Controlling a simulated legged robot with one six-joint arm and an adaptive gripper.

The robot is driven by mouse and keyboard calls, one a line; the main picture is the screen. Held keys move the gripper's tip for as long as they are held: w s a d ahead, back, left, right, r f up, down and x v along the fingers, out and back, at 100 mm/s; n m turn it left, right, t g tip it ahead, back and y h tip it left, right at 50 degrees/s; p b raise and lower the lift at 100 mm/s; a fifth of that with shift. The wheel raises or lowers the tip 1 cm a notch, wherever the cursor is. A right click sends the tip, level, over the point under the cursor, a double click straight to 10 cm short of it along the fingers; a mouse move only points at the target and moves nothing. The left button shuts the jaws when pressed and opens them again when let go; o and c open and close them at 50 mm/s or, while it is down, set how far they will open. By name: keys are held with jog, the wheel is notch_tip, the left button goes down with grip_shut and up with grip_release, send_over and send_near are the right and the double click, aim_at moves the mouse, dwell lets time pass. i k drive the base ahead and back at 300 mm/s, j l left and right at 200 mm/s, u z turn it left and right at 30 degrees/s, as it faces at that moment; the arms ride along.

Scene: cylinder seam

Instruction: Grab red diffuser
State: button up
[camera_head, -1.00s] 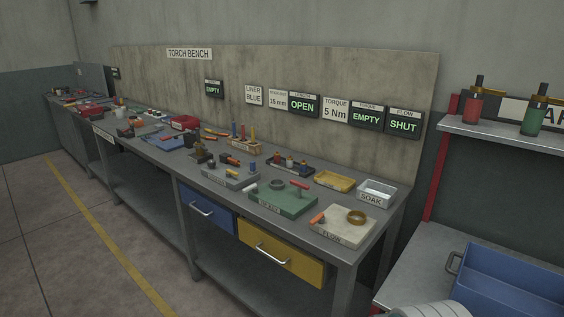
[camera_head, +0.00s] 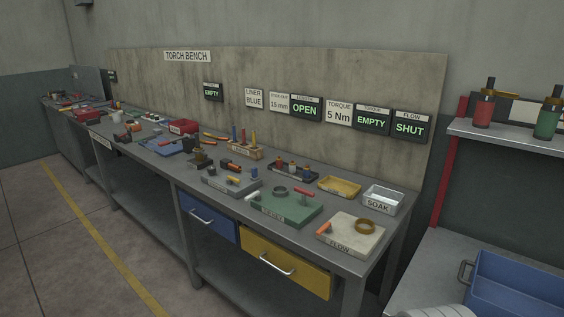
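No part of my gripper shows in the head view. A long grey workbench (camera_head: 333,259) runs from the far left to the front right, under a sign reading TORCH BENCH. I cannot tell which small part is the red diffuser. A dark tray (camera_head: 313,178) near the back holds several small parts, some orange or reddish and some blue, too small to make out. A red bar-shaped piece (camera_head: 304,192) is on the green block (camera_head: 287,211). A small orange-red piece (camera_head: 323,228) is on the pale FLOW block (camera_head: 350,240).
A yellow tray (camera_head: 339,187) and a whitish SOAK tray (camera_head: 383,199) stand at the bench's back right. A wooden holder (camera_head: 247,153) carries upright tools. At right, a shelf (camera_head: 500,136) holds red and green bottles above a blue bin (camera_head: 520,285). Open floor (camera_head: 60,270) lies at left.

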aim_at(278, 160)
jog(key=i+j+z, duration=0.15)
jog(key=i+j, duration=0.2)
jog(key=i+j+z, duration=0.1)
jog(key=i+j, duration=0.2)
jog(key=i+j+z, duration=0.15)
jog(key=i+j, duration=0.15)
jog(key=j, duration=0.2)
jog(key=i+j+z, duration=0.15)
jog(key=j, duration=0.3)
jog(key=i+j+z, duration=0.1)
jog(key=i+j, duration=0.25)
jog(key=j, duration=0.15)
jog(key=i+j+z, duration=0.15)
jog(key=j, duration=0.35)
jog(key=i+j+z, duration=0.15)
jog(key=i+j, duration=0.15)
jog(key=j, duration=0.25)
jog(key=i+j+z, duration=0.1)
jog(key=j, duration=0.45)
jog(key=i, duration=0.1)
